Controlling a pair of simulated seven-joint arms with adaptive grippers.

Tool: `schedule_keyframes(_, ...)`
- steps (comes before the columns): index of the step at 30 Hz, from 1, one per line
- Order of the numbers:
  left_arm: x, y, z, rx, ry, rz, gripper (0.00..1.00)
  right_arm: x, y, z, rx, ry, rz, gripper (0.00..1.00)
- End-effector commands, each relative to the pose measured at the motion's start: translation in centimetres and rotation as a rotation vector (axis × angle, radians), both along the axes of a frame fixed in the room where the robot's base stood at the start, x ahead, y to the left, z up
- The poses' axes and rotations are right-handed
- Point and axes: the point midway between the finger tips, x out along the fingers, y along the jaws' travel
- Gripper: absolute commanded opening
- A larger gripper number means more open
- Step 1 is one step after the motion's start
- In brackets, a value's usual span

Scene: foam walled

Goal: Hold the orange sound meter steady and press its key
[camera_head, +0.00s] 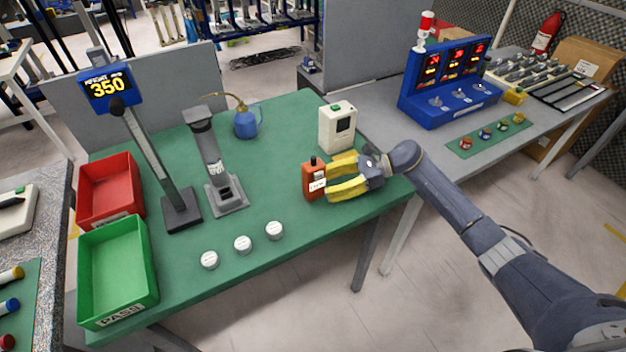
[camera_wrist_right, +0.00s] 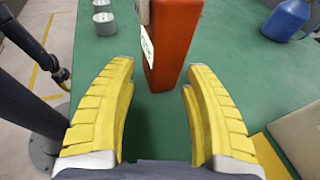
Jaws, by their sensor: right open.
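The orange sound meter (camera_head: 309,180) stands upright on the green table mat, with a dark top and a white label on its side. In the right wrist view the orange meter (camera_wrist_right: 174,45) rises just ahead of my fingers, its top cut off by the frame. My right gripper (camera_head: 332,176) is open, its yellow fingers pointing at the meter from the right. In the wrist view the fingertips (camera_wrist_right: 158,78) are on either side of the meter's lower part, with gaps showing. I cannot make out the key.
A white boxy device (camera_head: 336,128) stands close behind my right gripper. Several white round pieces (camera_head: 242,244) lie along the front edge. A grey stand (camera_head: 212,165), a blue bottle (camera_head: 246,123), a height gauge (camera_head: 150,160), a red bin (camera_head: 110,184) and a green bin (camera_head: 118,270) are farther left.

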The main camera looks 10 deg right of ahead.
Motion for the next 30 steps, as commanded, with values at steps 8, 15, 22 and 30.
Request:
schedule_keyframes(8,0.0,0.0,0.0,0.0,0.001,0.0,0.44,0.0,2.3,-0.7,-0.001,-0.002,0.001,0.51)
schedule_keyframes(15,-0.1,0.0,0.0,0.0,0.001,0.0,0.44,0.1,3.1,-0.9,-0.001,-0.002,0.001,0.51)
schedule_keyframes(22,-0.2,0.0,0.0,0.001,0.002,0.0,0.44,0.1,3.3,-1.0,-0.001,-0.002,0.0,0.51)
schedule_keyframes(30,-0.2,0.0,0.0,0.001,0.003,0.0,0.44,0.0,3.3,-1.0,-0.001,-0.002,0.001,0.37)
